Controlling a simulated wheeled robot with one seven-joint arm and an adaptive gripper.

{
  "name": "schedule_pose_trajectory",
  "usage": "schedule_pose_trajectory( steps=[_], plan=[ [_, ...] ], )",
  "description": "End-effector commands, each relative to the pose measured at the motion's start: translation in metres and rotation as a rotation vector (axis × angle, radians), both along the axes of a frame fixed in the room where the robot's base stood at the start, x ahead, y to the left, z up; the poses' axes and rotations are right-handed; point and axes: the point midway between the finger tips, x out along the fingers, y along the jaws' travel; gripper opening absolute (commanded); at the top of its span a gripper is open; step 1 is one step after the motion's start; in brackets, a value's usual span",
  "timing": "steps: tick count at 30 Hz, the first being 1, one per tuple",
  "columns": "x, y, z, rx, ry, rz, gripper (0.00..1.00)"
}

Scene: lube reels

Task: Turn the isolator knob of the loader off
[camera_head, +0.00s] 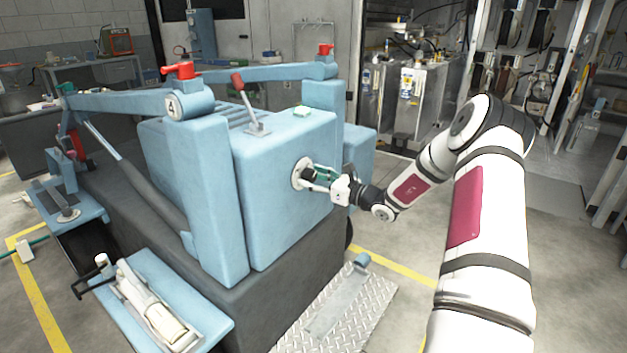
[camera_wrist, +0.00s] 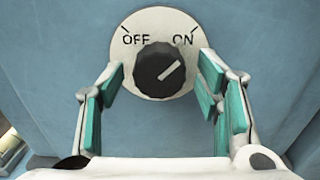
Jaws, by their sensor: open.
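The isolator knob (camera_wrist: 163,70) is a black round knob with a white line, on a pale round plate (camera_wrist: 118,52) marked OFF at left and ON at right. Its line points up and right, toward ON. In the head view the plate (camera_head: 299,172) sits on the side of the blue loader (camera_head: 270,205), and the knob is mostly hidden by my gripper. My gripper (camera_wrist: 159,92) is open, its green-padded fingers on either side of the knob. I see gaps between the fingers and the knob. My gripper also shows in the head view (camera_head: 310,176), close to the panel.
A red-handled lever (camera_head: 242,90) stands on top of the loader. A blue tray with a white tool (camera_head: 150,305) sticks out at the front left. A tread-plate step (camera_head: 340,310) lies below my arm. Metal tanks (camera_head: 425,95) stand behind.

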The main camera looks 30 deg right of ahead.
Motion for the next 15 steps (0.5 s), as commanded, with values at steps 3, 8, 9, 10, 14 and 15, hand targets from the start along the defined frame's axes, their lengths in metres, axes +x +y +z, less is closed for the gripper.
schedule_pose_trajectory(
  steps=[3, 8, 9, 10, 14, 15],
  plan=[
    [0.0002, 0.0002, 0.0001, 0.0, 0.0, 0.0, 0.59],
    [0.0, 0.0003, 0.0, 0.0, 0.0, 0.001, 0.41],
    [0.0, 0.0003, 0.0001, 0.0, 0.0, 0.001, 0.31],
    [0.0, 0.0003, 0.0001, 0.0, 0.0, 0.001, 0.25],
    [-0.0001, 0.0003, 0.0001, 0.0, 0.0, 0.001, 0.1],
    [0.0, 0.0003, 0.0001, 0.0, 0.0, 0.001, 0.1]
  ],
)
